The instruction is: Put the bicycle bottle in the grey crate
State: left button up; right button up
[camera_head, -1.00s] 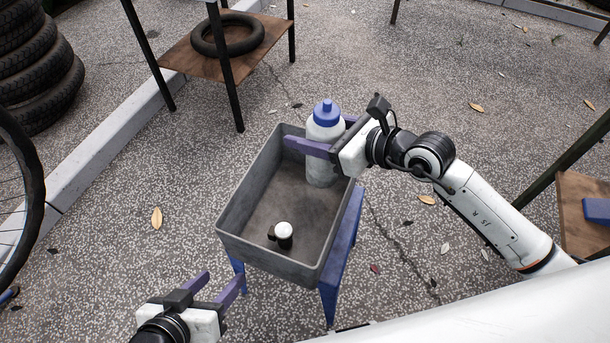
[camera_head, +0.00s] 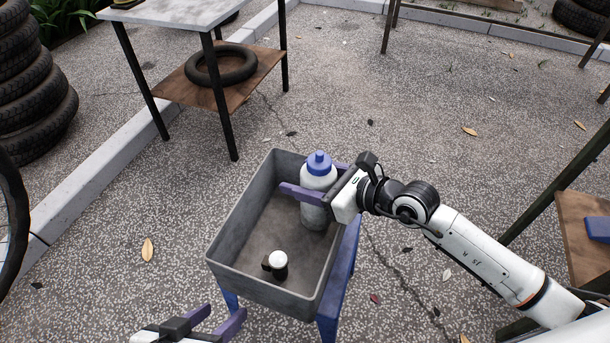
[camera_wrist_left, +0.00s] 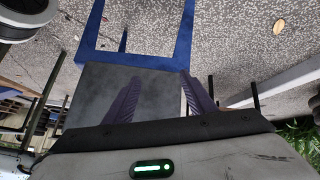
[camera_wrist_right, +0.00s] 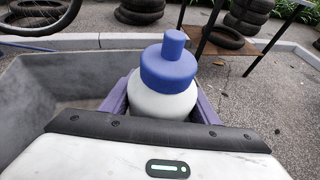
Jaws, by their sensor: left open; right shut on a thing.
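The bicycle bottle (camera_head: 318,176) is white with a blue cap and stands upright at the far right end inside the grey crate (camera_head: 238,226). My right gripper (camera_head: 312,196) is shut on the bottle's body from the right; the bottle's lower part is below the crate's rim, and I cannot tell whether its base touches the floor. In the right wrist view the bottle (camera_wrist_right: 168,85) sits between the fingers. My left gripper (camera_head: 222,325) is open and empty, in front of the crate's near left corner. Its fingers also show in the left wrist view (camera_wrist_left: 158,98).
A small dark item with a white round top (camera_head: 277,262) is in the crate's near part. The crate rests on a blue stand (camera_head: 338,290). A table with a tyre (camera_head: 220,66) on its lower shelf stands behind. Stacked tyres (camera_head: 35,90) are at left.

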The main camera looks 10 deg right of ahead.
pick_arm(q)
jog(key=shift+d+r, duration=0.1)
pick_arm(e)
jog(key=shift+f, duration=0.25)
jog(key=o, duration=1.1)
jog(key=shift+f, duration=0.15)
pick_arm(q)
jog(key=shift+r, duration=0.1)
pick_arm(e)
jog(key=shift+r, duration=0.35)
pick_arm(q)
jog(key=a+p, duration=0.1)
jog(key=a+r+n+t+p, duration=0.1)
jog(key=p, duration=0.1)
jog(key=shift+s+r+y, duration=0.1)
jog(key=shift+s+y, duration=0.1)
jog(key=shift+y, duration=0.1)
pick_arm(e)
jog(key=v, duration=1.2)
jog(key=shift+r, duration=0.4)
